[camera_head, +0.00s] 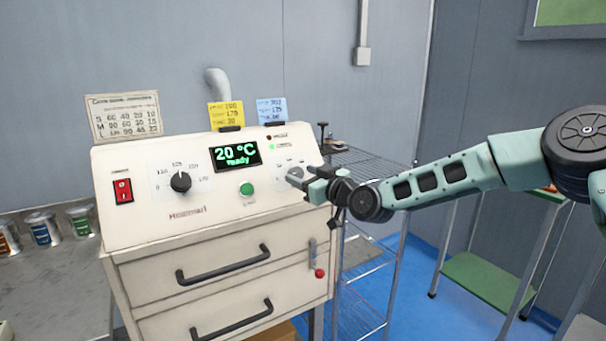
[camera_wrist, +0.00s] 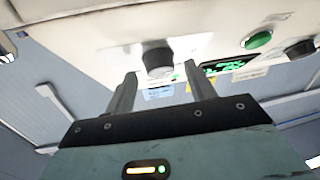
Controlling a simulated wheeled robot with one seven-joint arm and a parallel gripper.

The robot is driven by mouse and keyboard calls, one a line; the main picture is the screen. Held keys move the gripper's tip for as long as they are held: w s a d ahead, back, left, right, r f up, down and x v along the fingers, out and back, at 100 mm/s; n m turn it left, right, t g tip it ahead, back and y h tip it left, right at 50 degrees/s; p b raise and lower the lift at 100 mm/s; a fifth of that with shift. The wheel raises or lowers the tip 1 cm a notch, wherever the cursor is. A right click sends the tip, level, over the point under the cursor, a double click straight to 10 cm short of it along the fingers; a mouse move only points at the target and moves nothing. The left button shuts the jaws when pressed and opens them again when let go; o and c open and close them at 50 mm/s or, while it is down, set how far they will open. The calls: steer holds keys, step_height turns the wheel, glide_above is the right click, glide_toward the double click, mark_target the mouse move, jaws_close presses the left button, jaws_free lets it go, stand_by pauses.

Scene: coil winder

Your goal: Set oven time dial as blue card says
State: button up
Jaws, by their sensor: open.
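The oven's time dial (camera_wrist: 158,62) is a dark knob with a pale rim on the right of the front panel. In the head view my gripper largely hides it, and its setting cannot be read. My gripper (camera_head: 304,178) is open in front of it. In the wrist view the dial shows between and beyond the two fingers (camera_wrist: 162,90); I cannot tell whether they touch it. The blue card (camera_head: 271,110) stands on top of the oven (camera_head: 220,222), at the right; its handwritten lines are too small to read surely.
A yellow card (camera_head: 226,114) stands beside the blue one. The panel also has a temperature dial (camera_head: 181,182), red switch (camera_head: 122,190), green button (camera_head: 247,189) and a display (camera_head: 236,155) reading 20 °C ready. A wire rack (camera_head: 372,165) stands right of the oven.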

steer(key=shift+w+a, duration=0.3)
steer(key=c, duration=1)
